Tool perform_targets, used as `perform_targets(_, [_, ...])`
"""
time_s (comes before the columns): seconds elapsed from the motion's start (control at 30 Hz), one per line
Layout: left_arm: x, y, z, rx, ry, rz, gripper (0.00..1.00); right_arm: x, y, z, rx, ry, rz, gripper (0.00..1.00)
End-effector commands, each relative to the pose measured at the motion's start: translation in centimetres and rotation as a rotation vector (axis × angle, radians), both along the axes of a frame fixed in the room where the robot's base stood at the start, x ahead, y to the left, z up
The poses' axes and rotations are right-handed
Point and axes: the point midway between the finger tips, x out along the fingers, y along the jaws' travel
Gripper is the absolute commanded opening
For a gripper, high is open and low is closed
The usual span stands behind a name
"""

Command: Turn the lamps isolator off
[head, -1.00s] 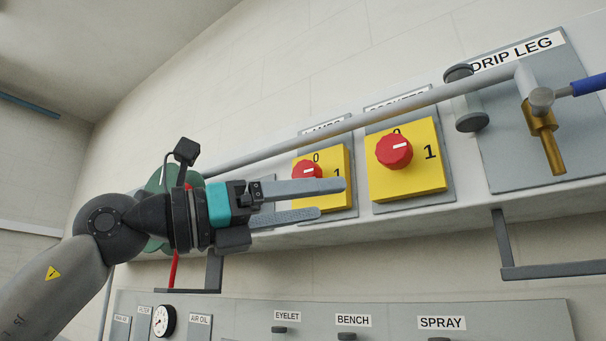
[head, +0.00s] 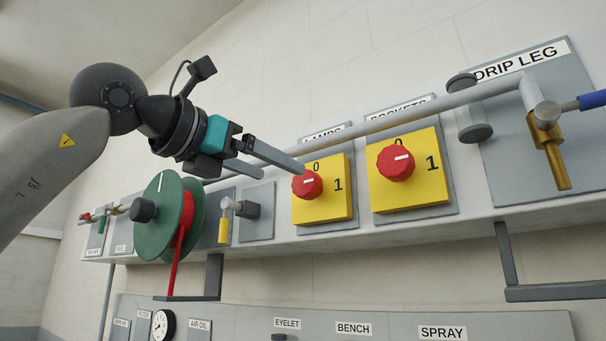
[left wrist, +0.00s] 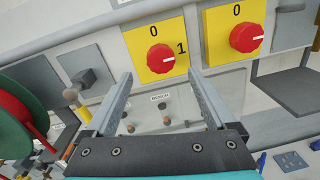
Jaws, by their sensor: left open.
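The lamps isolator (head: 307,184) is a red round knob on a yellow plate (head: 335,203) marked 0 at the top and 1 at the right, under a partly hidden LAMPS label. Its white mark lies nearly level, towards the 1. In the left wrist view the knob (left wrist: 160,58) shows beyond the gap between my fingers. My left gripper (head: 281,172) is open and empty, at the knob's upper left in the head view, with one fingertip overlapping the plate's edge. I cannot tell whether it touches. My right gripper is not in view.
The similar sockets isolator (head: 396,163) sits just right. A grey pipe (head: 420,105) runs across above both. A green reel (head: 160,215) with red hose and a yellow-handled valve (head: 224,228) are to the left. The drip leg valve (head: 548,140) is at right.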

Motion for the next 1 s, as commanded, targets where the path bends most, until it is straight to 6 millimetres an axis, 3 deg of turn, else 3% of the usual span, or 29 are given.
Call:
perform_targets(0.2, [3.6,-3.0,0.2,0.000,0.005,-0.002,0.89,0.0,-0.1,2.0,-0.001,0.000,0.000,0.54])
perform_targets(0.4, [5.6,-4.6,0.2,0.000,0.002,-0.002,0.89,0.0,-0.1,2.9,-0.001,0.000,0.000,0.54])
perform_targets(0.8, [6.3,-5.2,0.0,-0.001,-0.001,-0.001,0.89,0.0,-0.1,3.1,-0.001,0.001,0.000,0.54])
perform_targets(1.0, [6.3,-5.2,0.0,-0.001,-0.001,-0.001,0.69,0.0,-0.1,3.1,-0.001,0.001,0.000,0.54])
